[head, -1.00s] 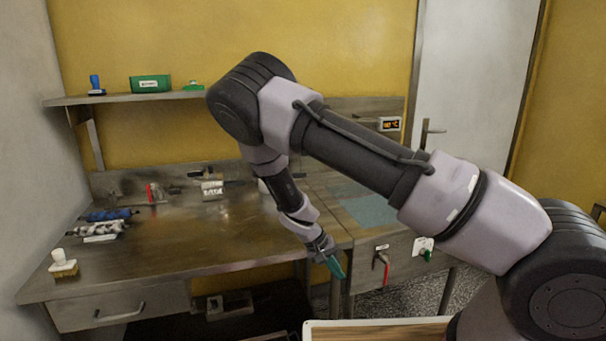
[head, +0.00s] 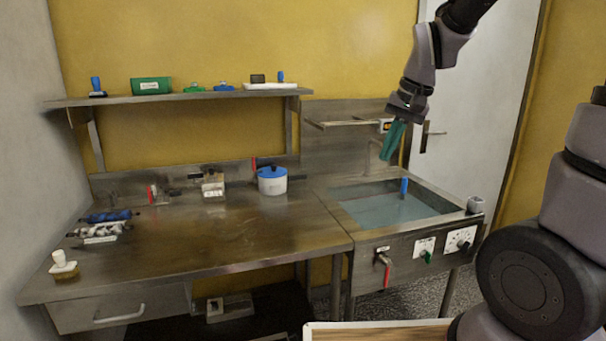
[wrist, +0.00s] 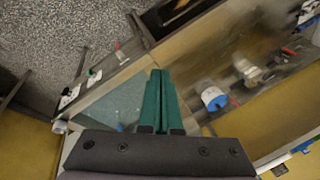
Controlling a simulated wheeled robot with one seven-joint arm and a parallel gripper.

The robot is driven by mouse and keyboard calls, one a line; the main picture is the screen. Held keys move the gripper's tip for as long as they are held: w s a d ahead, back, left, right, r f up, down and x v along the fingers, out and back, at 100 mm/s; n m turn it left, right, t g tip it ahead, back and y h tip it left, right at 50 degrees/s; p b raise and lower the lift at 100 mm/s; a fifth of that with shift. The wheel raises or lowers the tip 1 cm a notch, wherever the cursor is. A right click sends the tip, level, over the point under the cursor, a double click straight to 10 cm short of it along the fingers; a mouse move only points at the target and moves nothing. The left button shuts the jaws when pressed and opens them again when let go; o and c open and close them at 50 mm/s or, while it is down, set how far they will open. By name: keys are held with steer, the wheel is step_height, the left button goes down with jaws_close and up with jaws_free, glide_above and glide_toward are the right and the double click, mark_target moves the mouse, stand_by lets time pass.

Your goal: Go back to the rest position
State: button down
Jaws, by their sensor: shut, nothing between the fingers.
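My gripper (head: 393,140) is raised in the air in front of the white door, above the back of the sink basin in the head view. Its green fingers point down and are together, with nothing between them. In the wrist view the shut fingers (wrist: 162,98) sit in the middle, over the sink unit seen from above. My upper arm rises at the right of the head view, partly out of frame.
A steel table (head: 230,245) holds a white pot with a blue lid (head: 272,180), a brush (head: 63,266) and rolls. A sink (head: 385,212) with a blue-handled item (head: 404,188) stands at its right. A shelf (head: 190,97) carries several small items.

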steer(key=s+d+r+t, duration=0.4)
steer(key=s+d+r, duration=0.1)
steer(key=s+r, duration=0.5)
steer(key=shift+s+d+m+h, duration=0.3)
steer(key=shift+s+d+h, duration=0.1)
steer(key=shift+s, duration=0.55)
